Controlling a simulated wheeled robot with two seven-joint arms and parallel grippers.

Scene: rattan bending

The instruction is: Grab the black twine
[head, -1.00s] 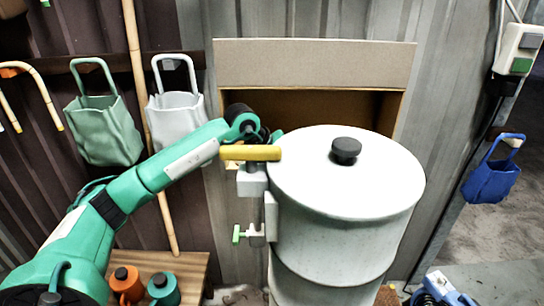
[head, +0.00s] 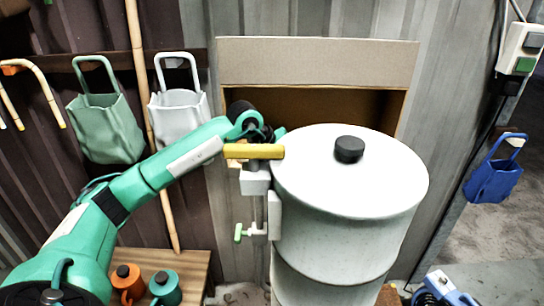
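I see no black twine that I can make out in the head view. My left arm reaches in from the left, and its wrist (head: 247,122) is beside the top of the white drum. The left gripper's fingers are hidden behind the wrist and the yellow bar (head: 254,151), so I cannot tell whether they hold anything. A small part of what seems to be my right arm shows at the bottom right edge; its gripper is not in view.
The white drum (head: 350,185) with a black knob (head: 349,149) stands in the middle before a cardboard box (head: 315,62). Bags hang on the left: green (head: 105,128) and white (head: 181,113). A blue bag (head: 493,181) hangs right. Orange (head: 126,279) and teal (head: 164,287) pots sit on a wooden stand.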

